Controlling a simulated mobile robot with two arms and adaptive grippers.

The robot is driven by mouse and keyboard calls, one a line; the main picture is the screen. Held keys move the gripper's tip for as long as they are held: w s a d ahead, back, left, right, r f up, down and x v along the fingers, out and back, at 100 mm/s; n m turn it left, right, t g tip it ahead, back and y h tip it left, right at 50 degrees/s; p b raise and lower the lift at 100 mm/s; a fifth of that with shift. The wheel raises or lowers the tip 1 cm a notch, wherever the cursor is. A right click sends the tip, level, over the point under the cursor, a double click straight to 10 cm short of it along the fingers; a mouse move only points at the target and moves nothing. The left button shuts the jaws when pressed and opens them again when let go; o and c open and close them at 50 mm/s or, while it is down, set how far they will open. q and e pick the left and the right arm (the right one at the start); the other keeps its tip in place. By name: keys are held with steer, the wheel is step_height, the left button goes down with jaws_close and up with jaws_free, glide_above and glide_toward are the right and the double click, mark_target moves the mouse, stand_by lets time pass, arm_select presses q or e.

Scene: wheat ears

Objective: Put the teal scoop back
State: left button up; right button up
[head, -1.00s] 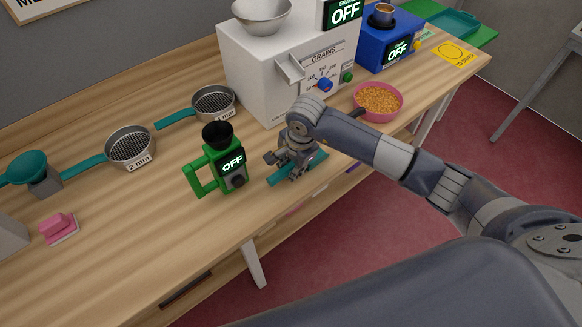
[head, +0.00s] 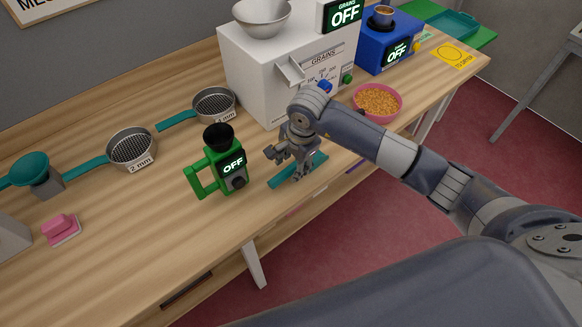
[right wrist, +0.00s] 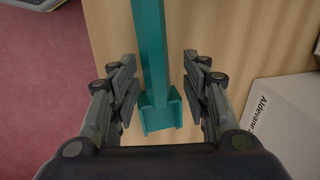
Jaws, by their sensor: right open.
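The teal scoop (head: 281,182) lies flat on the wooden table near its front edge, right of the green meter. In the head view my right gripper (head: 291,164) is over it and hides part of it. In the right wrist view the scoop's long handle (right wrist: 151,45) runs away from me, and its squarish end (right wrist: 160,115) is nearest. The fingers of my right gripper (right wrist: 160,86) stand open on either side, apart from the scoop. My left gripper is not in view.
The green meter (head: 217,172) stands close left of my right gripper. The white grain machine (head: 262,75) is behind, and a pink bowl of grain (head: 378,102) is to the right. Two sieves (head: 131,148) and a pink block (head: 60,227) are left.

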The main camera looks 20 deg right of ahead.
steer(key=shift+s+d+r+b, duration=0.2)
steer(key=shift+s+r+b, duration=0.05)
steer(key=shift+r+b, duration=0.3)
steer(key=shift+s+d+r+b, duration=0.2)
steer(key=shift+r+b, duration=0.35)
step_height(320, 180, up, 6)
steer(key=s, duration=0.1)
steer(key=shift+d+b, duration=0.2)
steer(key=shift+b, duration=0.1)
steer(key=shift+f, duration=0.1)
